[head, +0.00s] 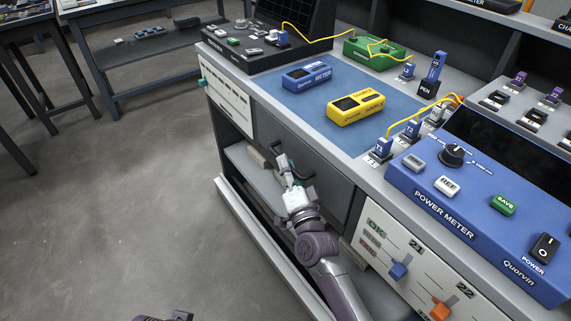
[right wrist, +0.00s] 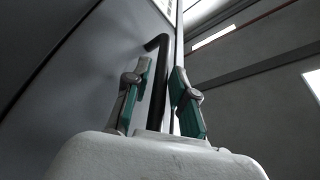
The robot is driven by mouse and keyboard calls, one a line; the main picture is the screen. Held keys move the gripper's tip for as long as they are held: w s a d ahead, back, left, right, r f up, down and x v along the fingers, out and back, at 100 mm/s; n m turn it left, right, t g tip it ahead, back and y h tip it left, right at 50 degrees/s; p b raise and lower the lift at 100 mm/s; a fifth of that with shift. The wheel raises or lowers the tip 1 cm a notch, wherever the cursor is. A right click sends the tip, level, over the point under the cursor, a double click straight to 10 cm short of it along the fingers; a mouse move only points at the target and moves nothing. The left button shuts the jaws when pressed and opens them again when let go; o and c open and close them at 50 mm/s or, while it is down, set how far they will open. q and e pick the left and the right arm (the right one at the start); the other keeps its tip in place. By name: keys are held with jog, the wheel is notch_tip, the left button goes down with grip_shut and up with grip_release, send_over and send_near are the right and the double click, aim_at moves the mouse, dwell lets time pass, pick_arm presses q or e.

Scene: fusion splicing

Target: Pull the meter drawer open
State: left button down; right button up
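The drawer (head: 328,182) has a dark grey front under the bench top and looks flush with the bench, so shut. Its black handle (head: 306,172) is partly hidden by my right gripper (head: 287,168). In the right wrist view, the handle (right wrist: 158,82) runs between the two teal-padded fingers of my right gripper (right wrist: 162,72). The fingers are apart, with a small gap visible on each side of the bar. Only a dark piece of my left gripper (head: 180,316) shows at the bottom edge of the head view; its fingers cannot be made out.
On the bench are a blue meter (head: 307,76), a yellow device (head: 355,107) and the big blue power meter (head: 480,207). A white panel with levers (head: 398,268) sits right of the drawer. An open shelf (head: 250,170) lies below. The floor (head: 110,215) at left is clear.

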jog(key=shift+w+a+r, duration=0.15)
jog(key=shift+w, duration=0.45)
pick_arm(q)
jog(key=shift+r, duration=0.35)
pick_arm(e)
grip_shut()
pick_arm(q)
jog(key=shift+a, duration=0.15)
pick_arm(e)
jog(key=shift+s, duration=0.1)
